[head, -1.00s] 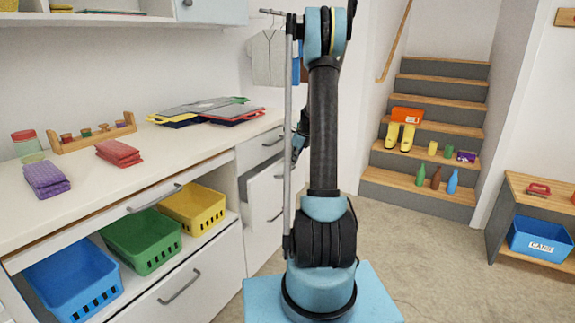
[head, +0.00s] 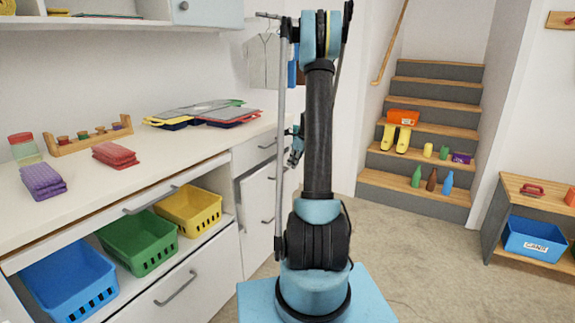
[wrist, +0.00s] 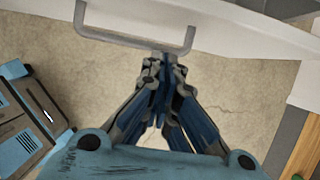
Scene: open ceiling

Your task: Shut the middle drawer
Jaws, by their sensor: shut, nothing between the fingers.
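The middle drawer (head: 256,197) is in the narrow white drawer unit at the far end of the counter. It stands partly out, with its white front ahead of the unit and a dark gap at its left side. My gripper (head: 294,160) is beside the front, partly hidden by my arm. In the wrist view my gripper (wrist: 164,62) is shut and empty. Its tips are close to the right end of a grey bar handle (wrist: 135,39) on a white front. I cannot tell whether they touch it.
The counter (head: 190,150) holds folders, a wooden rack and folded cloths. Blue, green (head: 137,243) and yellow baskets sit on the shelf below. Stairs (head: 420,185) with shoes and bottles are at the back. A bench with a blue bin (head: 535,240) is at right. The floor between is clear.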

